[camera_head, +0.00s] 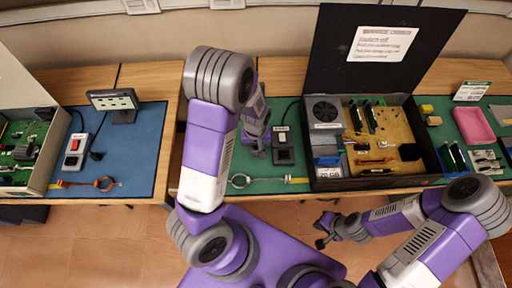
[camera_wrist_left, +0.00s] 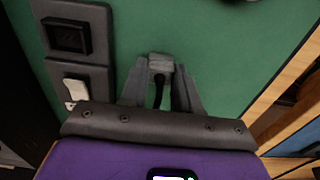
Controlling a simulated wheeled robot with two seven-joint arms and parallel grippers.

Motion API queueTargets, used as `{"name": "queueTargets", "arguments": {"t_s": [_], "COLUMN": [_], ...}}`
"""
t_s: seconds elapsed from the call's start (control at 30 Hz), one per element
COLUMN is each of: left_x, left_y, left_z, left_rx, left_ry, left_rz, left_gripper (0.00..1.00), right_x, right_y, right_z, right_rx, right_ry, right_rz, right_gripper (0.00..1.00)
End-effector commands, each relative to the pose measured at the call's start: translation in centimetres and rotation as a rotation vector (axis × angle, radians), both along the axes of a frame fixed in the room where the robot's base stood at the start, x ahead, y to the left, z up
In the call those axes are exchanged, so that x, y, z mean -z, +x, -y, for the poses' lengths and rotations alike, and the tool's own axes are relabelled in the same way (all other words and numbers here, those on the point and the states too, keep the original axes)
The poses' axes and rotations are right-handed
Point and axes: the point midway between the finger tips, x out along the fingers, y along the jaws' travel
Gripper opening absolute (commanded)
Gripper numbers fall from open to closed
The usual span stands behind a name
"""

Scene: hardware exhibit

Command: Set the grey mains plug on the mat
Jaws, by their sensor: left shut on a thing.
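The grey mains plug (camera_wrist_left: 161,63) shows in the left wrist view between the fingertips of my left gripper (camera_wrist_left: 160,85), with a dark cable running back from it. My left gripper is shut on it. In the head view my left gripper (camera_head: 258,150) is over the green mat (camera_head: 215,180), left of the socket block; the plug is too small to make out there. The green mat (camera_wrist_left: 235,60) lies behind the plug in the wrist view; I cannot tell whether they touch. My right gripper (camera_head: 322,231) appears open and empty in front of the table.
A dark socket block with a switch (camera_head: 283,146) stands just right of my left gripper; it also shows in the wrist view (camera_wrist_left: 75,60). A black open case (camera_head: 320,172) of electronics is further right. A ring tool (camera_head: 240,181) lies near the front edge. A blue mat (camera_head: 140,155) is left.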

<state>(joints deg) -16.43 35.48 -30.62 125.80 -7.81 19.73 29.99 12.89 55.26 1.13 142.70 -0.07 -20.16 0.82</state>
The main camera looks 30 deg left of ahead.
Motion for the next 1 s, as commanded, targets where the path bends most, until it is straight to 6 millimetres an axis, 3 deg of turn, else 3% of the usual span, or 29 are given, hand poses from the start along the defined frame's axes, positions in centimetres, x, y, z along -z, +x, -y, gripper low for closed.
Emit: {"name": "queueTargets", "arguments": {"t_s": [0.37,0.4,0.57,0.87,1.0], "left_x": [0.6,0.6,0.5,0.3,-1.1], "left_y": [0.0,0.0,0.0,0.0,0.1], "left_z": [0.0,0.0,0.0,0.0,0.0], "left_rx": [0.0,0.0,0.0,0.0,0.001], "left_ry": [0.001,0.001,0.001,0.0,0.0], "left_rz": [0.001,0.001,0.001,0.001,0.005], "left_gripper": [0.14,0.34,0.57,0.57,0.57], "right_x": [0.4,0.3,0.3,0.1,-0.4], "right_y": [0.0,0.0,0.0,0.0,0.0], "right_z": [0.0,0.0,0.0,0.0,0.0], "right_rx": [0.0,0.0,0.0,0.0,0.0], "right_ry": [0.0,0.0,0.0,0.0,0.0], "right_rz": [0.0,0.0,0.0,0.0,0.0], "right_gripper": [0.0,0.0,0.0,0.0,0.0]}}
